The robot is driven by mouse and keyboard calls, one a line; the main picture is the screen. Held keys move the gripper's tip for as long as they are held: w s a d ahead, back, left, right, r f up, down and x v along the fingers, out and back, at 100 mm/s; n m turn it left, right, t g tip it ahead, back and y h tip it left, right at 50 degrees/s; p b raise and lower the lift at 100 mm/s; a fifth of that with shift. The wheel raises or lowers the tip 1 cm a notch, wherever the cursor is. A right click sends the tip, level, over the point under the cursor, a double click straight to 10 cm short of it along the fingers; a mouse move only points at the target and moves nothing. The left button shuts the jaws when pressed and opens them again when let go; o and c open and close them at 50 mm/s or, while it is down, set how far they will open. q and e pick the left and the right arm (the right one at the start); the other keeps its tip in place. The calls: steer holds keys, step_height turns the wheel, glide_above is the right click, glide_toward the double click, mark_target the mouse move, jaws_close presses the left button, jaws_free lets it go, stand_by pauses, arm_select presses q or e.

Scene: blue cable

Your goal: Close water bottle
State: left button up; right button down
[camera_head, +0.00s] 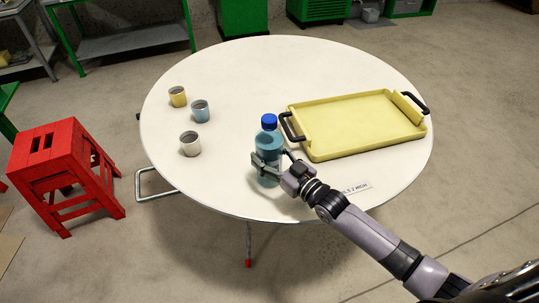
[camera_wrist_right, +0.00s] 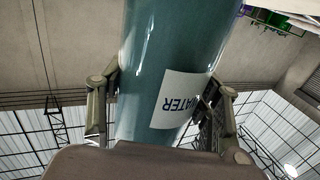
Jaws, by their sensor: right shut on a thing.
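A blue-green water bottle (camera_head: 268,142) with a dark blue cap (camera_head: 269,121) on its top stands upright near the front middle of the round white table. My right gripper (camera_head: 268,165) is shut around the lower body of the bottle. The right wrist view shows the bottle (camera_wrist_right: 165,60) large between the two fingers, with a white WATER label (camera_wrist_right: 180,100). Whether the cap is screwed tight cannot be told. I cannot tell whether the bottle's base touches the table. My left gripper is not in view.
A yellow tray (camera_head: 322,150) with black handles lies right of the bottle. A red stool (camera_head: 65,165) is at the left. The table's back middle is clear.

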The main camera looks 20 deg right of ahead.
steer(key=shift+r, duration=0.15)
steer(key=c, duration=0.5)
jaws_free()
steer(key=shift+f, duration=0.2)
steer(key=shift+s+r, duration=0.1)
steer(key=shift+s, duration=0.1)
steer(key=v, duration=1.1)
steer(key=shift+s+d, duration=0.25)
steer(key=shift+s, duration=0.1)
